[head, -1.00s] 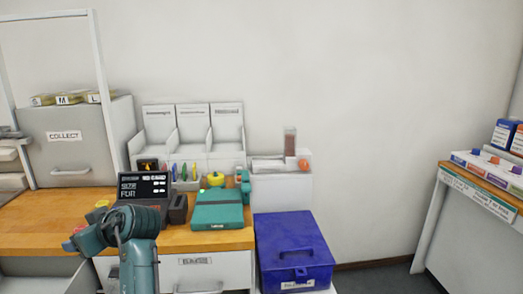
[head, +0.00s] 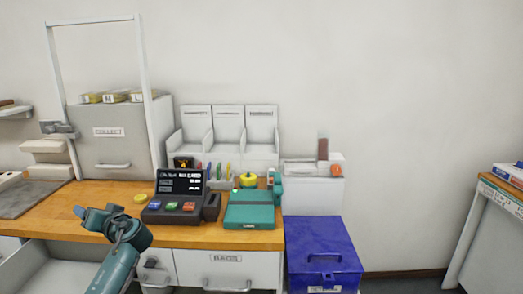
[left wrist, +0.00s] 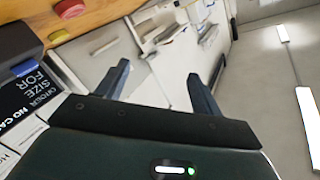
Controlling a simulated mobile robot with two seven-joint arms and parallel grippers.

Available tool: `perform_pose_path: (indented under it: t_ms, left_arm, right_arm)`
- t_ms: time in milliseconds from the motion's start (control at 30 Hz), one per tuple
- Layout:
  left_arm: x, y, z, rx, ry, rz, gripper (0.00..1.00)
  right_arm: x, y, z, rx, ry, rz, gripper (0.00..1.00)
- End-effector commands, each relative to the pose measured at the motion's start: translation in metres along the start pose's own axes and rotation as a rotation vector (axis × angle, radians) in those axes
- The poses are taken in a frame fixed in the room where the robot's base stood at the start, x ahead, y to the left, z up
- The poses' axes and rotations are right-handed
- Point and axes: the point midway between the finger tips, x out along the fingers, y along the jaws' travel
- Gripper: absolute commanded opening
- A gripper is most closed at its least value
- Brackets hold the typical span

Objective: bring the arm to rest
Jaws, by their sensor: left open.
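My left arm comes up from the bottom in the head view. Its gripper (head: 80,211) is at the front edge of the wooden counter (head: 95,195), left of the dark terminal with coloured buttons (head: 172,207). In the left wrist view the two dark fingers (left wrist: 158,84) stand well apart with nothing between them. The gripper is open and empty. Whether it touches the counter cannot be told. My right gripper is in neither view.
A teal box (head: 249,222) sits right of the terminal. An open drawer (head: 45,268) is below the counter at left. A blue lidded box (head: 322,262) stands right of the counter. A grey COLLECT cabinet (head: 110,150) stands behind. Floor between the blue box and the right table is clear.

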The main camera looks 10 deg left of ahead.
Motion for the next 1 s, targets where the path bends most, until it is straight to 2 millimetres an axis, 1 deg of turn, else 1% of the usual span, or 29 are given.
perform_pose_path:
  t_ms: [33, 167, 200, 300, 433, 500, 600, 633, 700, 767, 867, 967, 1000]
  left_arm:
    - [-0.001, 0.016, -0.004, 0.009, 0.020, 0.085, 0.67]
    - [-0.011, 0.059, -0.018, 0.015, 0.100, 0.317, 0.67]
    - [-0.016, 0.072, -0.024, 0.010, 0.132, 0.388, 0.67]
    - [-0.034, 0.099, -0.042, -0.021, 0.227, 0.555, 0.67]
    - [-0.059, 0.120, -0.067, -0.093, 0.359, 0.724, 0.67]
    - [-0.072, 0.125, -0.081, -0.142, 0.428, 0.790, 0.67]
    - [-0.089, 0.126, -0.100, -0.226, 0.524, 0.863, 0.67]
    - [-0.096, 0.132, -0.091, -0.224, 0.525, 0.881, 0.67]
    - [-0.112, 0.147, -0.061, -0.196, 0.502, 0.913, 0.67]
    - [-0.126, 0.156, -0.039, -0.181, 0.487, 0.941, 0.67]
    - [-0.152, 0.169, 0.001, -0.156, 0.459, 0.991, 0.67]
    - [-0.185, 0.181, 0.049, -0.131, 0.420, 1.052, 0.67]
    - [-0.201, 0.184, 0.070, -0.121, 0.402, 1.079, 0.67]
  right_arm:
    - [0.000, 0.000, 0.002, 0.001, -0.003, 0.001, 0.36]
    - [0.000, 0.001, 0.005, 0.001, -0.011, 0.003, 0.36]
    - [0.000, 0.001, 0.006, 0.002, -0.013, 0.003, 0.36]
    - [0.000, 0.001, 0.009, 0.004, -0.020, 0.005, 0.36]
    - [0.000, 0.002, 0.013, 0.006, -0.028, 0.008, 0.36]
    - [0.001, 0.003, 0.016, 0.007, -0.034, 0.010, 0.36]
    - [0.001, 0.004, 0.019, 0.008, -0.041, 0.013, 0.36]
    - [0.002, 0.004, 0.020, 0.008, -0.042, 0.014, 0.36]
    - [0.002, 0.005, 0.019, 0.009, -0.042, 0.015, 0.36]
    - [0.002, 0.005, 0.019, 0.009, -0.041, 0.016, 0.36]
    - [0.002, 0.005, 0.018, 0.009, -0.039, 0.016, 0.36]
    - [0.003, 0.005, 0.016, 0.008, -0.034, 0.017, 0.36]
    - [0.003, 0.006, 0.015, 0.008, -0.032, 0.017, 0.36]
